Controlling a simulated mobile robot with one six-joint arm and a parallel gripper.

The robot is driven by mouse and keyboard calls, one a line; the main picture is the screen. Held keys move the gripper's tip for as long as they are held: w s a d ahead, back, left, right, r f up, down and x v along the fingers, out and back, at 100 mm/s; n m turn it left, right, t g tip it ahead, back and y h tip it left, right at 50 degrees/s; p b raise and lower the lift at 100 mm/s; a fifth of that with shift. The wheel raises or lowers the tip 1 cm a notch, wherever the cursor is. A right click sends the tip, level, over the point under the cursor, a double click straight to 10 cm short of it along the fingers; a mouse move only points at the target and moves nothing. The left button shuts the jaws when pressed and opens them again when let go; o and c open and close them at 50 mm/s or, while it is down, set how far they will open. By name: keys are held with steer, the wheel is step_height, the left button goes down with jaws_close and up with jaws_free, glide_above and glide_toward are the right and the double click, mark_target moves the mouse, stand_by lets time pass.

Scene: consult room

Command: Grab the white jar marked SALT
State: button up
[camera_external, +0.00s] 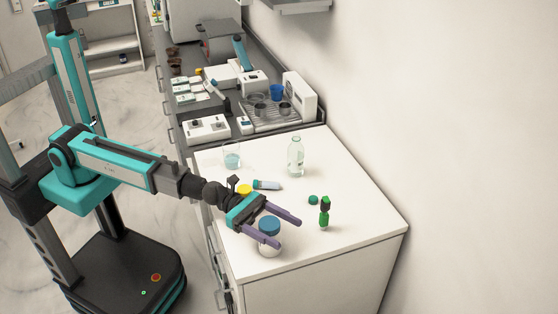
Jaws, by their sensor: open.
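A white jar (266,251) with a blue lid stands upright near the front left edge of the white counter top. No SALT marking is readable at this size. My gripper (290,234) is open, its two purple fingers pointing right and toward the viewer. In the picture the blue lid shows between the fingers, and the nearer finger crosses in front of the jar and hides part of it. I cannot tell whether either finger touches the jar, or how high they are relative to it.
A green bottle (324,215) and a green cap (313,200) are right of my gripper. A clear bottle (296,158), a glass with bluish liquid (232,159), a tube (267,184) and a yellow item (244,189) are behind. The counter's right front (368,232) is clear.

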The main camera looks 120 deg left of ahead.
steer(key=c, duration=1.5)
steer(key=shift+r, duration=0.15)
step_height(320, 180, up, 10)
steer(key=p, duration=0.4)
steer(key=shift+p, duration=0.35)
